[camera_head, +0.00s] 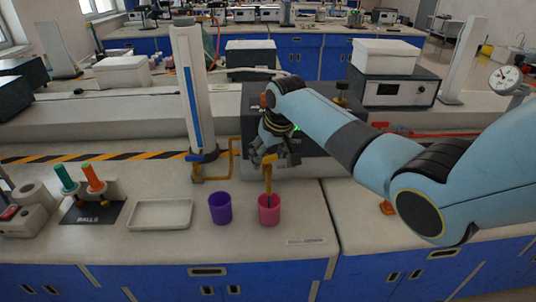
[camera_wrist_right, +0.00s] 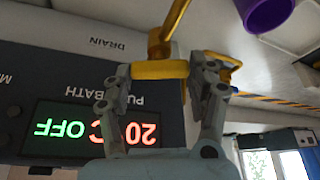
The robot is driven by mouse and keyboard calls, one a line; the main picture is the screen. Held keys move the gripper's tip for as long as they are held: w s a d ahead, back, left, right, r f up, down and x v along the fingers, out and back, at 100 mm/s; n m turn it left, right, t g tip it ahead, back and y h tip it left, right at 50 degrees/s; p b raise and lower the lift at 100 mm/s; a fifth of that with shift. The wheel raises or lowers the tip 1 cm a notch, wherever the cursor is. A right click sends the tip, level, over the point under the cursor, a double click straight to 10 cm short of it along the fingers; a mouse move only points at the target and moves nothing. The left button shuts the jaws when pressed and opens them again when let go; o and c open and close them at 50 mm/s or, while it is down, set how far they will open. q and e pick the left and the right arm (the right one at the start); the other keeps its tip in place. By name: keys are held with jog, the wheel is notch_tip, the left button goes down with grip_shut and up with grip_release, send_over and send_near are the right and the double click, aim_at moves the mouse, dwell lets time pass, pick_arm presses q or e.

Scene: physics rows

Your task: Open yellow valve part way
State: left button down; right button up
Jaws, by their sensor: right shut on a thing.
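The yellow valve (camera_head: 268,160) sits at the front of the dark bath unit, above the pink cup. In the right wrist view its yellow handle (camera_wrist_right: 160,69) runs crosswise between my fingertips, next to the upside-down word DRAIN. My right gripper (camera_head: 272,152) is on the handle from above and behind; in the wrist view the gripper (camera_wrist_right: 163,80) has a finger at each end of the handle and is shut on it. A yellow spout (camera_head: 268,183) hangs down into the pink cup (camera_head: 269,209). The gripper partly hides the valve in the head view. My left gripper is out of view.
A purple cup (camera_head: 220,208) stands left of the pink cup, with a white tray (camera_head: 160,214) further left. A white column (camera_head: 190,90) with a blue strip and yellow pipe (camera_head: 215,178) stands left of the valve. The bath display (camera_wrist_right: 95,130) reads 20 C and OFF.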

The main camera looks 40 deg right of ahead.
jog(key=shift+r+n+p, duration=0.15)
jog(key=shift+n+p, duration=0.3)
jog(key=shift+n, duration=0.05)
jog(key=shift+d+n+y, duration=0.1)
jog(key=shift+n+y, duration=0.3)
jog(key=shift+n, duration=0.2)
jog(key=shift+n+y+p, duration=0.3)
jog(key=shift+n+y, duration=0.2)
jog(key=shift+n, duration=0.7)
jog(key=o, duration=1.2)
jog(key=shift+s+r, duration=0.1)
jog(key=shift+r, duration=0.2)
jog(key=v, duration=1.1)
